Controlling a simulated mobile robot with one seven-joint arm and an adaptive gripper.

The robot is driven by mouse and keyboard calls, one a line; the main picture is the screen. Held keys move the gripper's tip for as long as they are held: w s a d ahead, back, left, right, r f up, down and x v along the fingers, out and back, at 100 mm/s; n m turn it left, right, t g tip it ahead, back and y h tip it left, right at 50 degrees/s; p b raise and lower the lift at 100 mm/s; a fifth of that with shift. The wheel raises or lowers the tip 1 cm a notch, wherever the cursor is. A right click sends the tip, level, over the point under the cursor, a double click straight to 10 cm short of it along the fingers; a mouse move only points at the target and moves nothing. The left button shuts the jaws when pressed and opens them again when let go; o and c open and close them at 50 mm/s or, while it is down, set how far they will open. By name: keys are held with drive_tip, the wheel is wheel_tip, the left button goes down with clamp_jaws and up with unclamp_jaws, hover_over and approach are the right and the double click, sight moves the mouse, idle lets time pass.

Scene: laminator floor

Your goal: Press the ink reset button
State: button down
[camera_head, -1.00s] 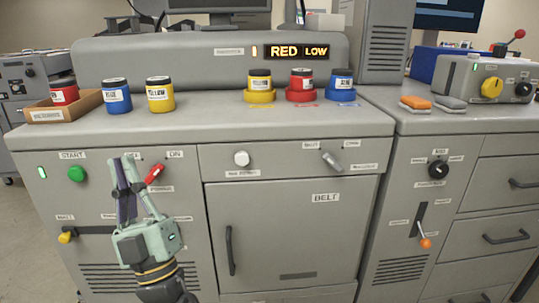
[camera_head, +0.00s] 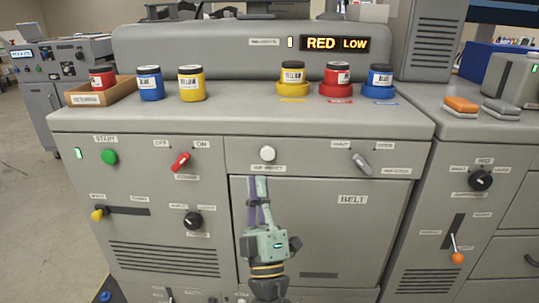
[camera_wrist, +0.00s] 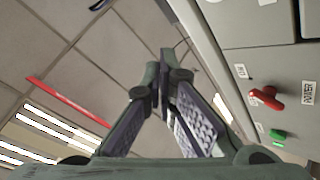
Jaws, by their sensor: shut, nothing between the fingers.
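The white round button (camera_head: 267,153) sits on the upper front panel of the grey machine, above the BELT door. A label (camera_head: 267,168) under it is too small to read surely. My gripper (camera_head: 258,180) points up, its fingers shut with nothing between them. In the head view its tips appear just below the white button and its label; I cannot tell the gap in depth. The shut fingers also show in the wrist view (camera_wrist: 165,60), where the white button is not in view. The display (camera_head: 335,44) reads RED LOW.
Left of the gripper are a green START button (camera_head: 109,157), a red switch (camera_head: 180,162) and a black knob (camera_head: 193,221). A grey lever (camera_head: 362,163) is to the right. Ink jars, including a blue one (camera_head: 151,87), stand on the top.

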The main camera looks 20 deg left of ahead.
sight(264, 162)
drive_tip(key=shift+w, duration=0.15)
drive_tip(key=shift+w+a+b, duration=0.15)
drive_tip(key=shift+w+a, duration=0.25)
drive_tip(key=shift+w, duration=0.95)
drive_tip(key=shift+w+a+b, duration=0.2)
drive_tip(key=shift+w+a, duration=0.25)
drive_tip(key=shift+w, duration=0.95)
drive_tip(key=shift+w+a+b, duration=0.15)
drive_tip(key=shift+w+a, duration=0.25)
drive_tip(key=shift+w, duration=0.95)
drive_tip(key=shift+w, duration=0.1)
drive_tip(key=shift+w+a, duration=0.1)
drive_tip(key=shift+w, duration=0.2)
drive_tip(key=shift+w+a, duration=0.15)
drive_tip(key=shift+w, duration=0.4)
drive_tip(key=shift+s, duration=0.1)
drive_tip(key=shift+s+d, duration=0.25)
drive_tip(key=shift+s, duration=0.65)
drive_tip(key=shift+s+d+p, duration=0.15)
drive_tip(key=shift+s+d, duration=0.1)
drive_tip(key=shift+s, duration=0.55)
drive_tip(key=shift+s+d+p, duration=0.2)
drive_tip(key=shift+s, duration=0.6)
drive_tip(key=shift+s+d+p, duration=0.15)
drive_tip(key=shift+s+d, duration=0.1)
drive_tip(key=shift+s, duration=0.55)
